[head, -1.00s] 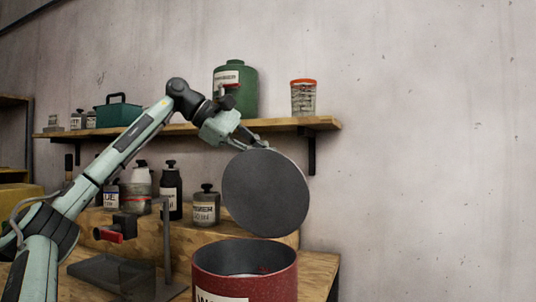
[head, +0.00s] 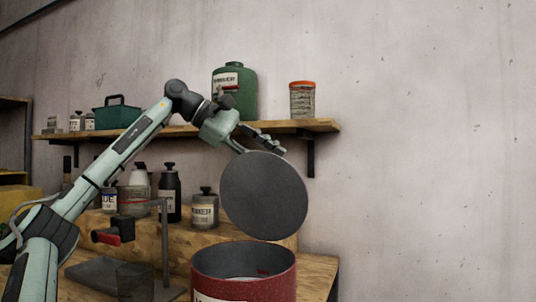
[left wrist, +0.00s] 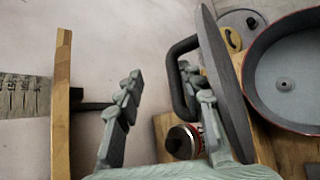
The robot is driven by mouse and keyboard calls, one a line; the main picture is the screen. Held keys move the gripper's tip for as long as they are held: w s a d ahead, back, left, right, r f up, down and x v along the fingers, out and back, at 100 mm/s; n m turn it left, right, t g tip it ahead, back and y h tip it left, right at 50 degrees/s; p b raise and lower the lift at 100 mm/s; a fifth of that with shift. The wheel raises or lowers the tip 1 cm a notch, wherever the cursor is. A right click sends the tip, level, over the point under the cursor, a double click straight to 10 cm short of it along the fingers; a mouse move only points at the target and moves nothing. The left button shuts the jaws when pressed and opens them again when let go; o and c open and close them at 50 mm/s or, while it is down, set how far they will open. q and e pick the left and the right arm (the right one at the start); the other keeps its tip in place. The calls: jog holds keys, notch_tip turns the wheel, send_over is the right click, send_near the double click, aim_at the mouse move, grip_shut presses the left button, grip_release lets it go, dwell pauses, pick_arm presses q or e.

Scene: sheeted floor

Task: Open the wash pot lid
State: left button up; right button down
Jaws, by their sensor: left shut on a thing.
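The wash pot (head: 245,290) is a red speckled pot at bottom centre in the head view, its top uncovered. Its dark round lid (head: 264,196) stands steeply tilted above the pot's back rim. In the left wrist view the lid (left wrist: 226,85) is seen nearly edge-on, with the pot's inside (left wrist: 290,75) to its right. My left gripper (head: 262,145) is at the lid's upper edge. In the wrist view its fingers (left wrist: 163,100) are spread wide. The lid's black loop handle (left wrist: 174,72) lies between them, close to the right finger and clear of the left one. My right gripper is out of view.
A wall shelf (head: 285,127) behind my left gripper holds a green canister (head: 236,92), a red-lidded jar (head: 302,99) and a green toolbox (head: 117,115). Several bottles stand on the wooden bench (head: 205,238) left of the lid.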

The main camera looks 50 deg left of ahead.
pick_arm(q)
jog(key=shift+a+f, duration=0.2)
jog(key=shift+a, duration=0.2)
jog(key=v, duration=1)
jog(key=shift+s+r, duration=0.1)
jog(key=shift+s, duration=0.05)
jog(key=shift+s+r, duration=0.65)
jog(key=shift+f, duration=0.1)
